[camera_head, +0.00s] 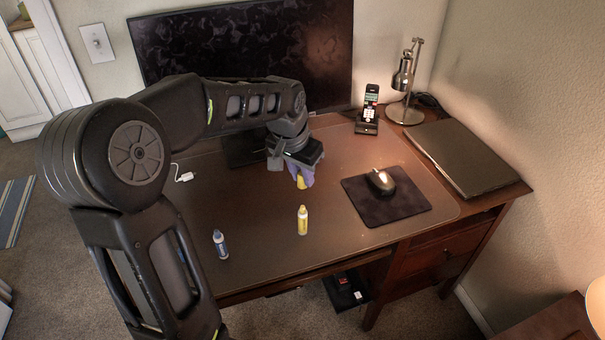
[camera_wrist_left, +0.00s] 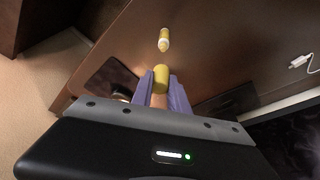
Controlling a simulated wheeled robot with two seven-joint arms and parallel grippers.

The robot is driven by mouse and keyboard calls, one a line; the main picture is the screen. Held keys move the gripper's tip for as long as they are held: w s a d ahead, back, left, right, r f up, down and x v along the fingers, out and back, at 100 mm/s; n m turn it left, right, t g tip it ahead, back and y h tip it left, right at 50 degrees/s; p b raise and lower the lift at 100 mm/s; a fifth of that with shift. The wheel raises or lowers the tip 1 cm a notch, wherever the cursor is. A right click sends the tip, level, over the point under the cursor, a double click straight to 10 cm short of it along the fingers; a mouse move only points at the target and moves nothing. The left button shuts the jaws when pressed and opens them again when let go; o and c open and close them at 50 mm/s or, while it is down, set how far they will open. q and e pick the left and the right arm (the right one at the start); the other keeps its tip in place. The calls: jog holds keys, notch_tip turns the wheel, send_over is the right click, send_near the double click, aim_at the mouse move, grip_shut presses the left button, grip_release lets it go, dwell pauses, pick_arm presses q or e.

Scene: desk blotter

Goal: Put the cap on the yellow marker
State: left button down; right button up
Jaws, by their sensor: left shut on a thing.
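A yellow marker (camera_head: 302,220) stands upright on the desk blotter, with its yellow tip upward. It also shows in the left wrist view (camera_wrist_left: 164,40). My left gripper (camera_head: 301,175) is shut on the yellow cap (camera_head: 301,183) and holds it behind the marker, apart from it. In the left wrist view the cap (camera_wrist_left: 160,78) sits between the purple fingertips, with part of it hidden by them. My right gripper is not in view.
A blue marker (camera_head: 220,244) stands to the left of the yellow one. A mouse (camera_head: 380,181) on a dark pad (camera_head: 391,208), a phone (camera_head: 368,112), a lamp (camera_head: 404,85) and a closed laptop (camera_head: 462,155) occupy the right. A white cable (camera_head: 184,177) lies at left.

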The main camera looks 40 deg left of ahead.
pick_arm(q)
jog(key=shift+f, duration=0.1)
jog(key=b, duration=0.5)
send_over(303, 206)
jog(key=shift+f, duration=2.8)
jog(key=shift+s+f+b, duration=0.1)
jog(key=shift+f+b, duration=0.85)
jog(key=shift+f, duration=0.55)
jog(key=c, duration=1.2)
grip_release()
jog(key=v, duration=0.7)
jog(key=shift+r, duration=0.4)
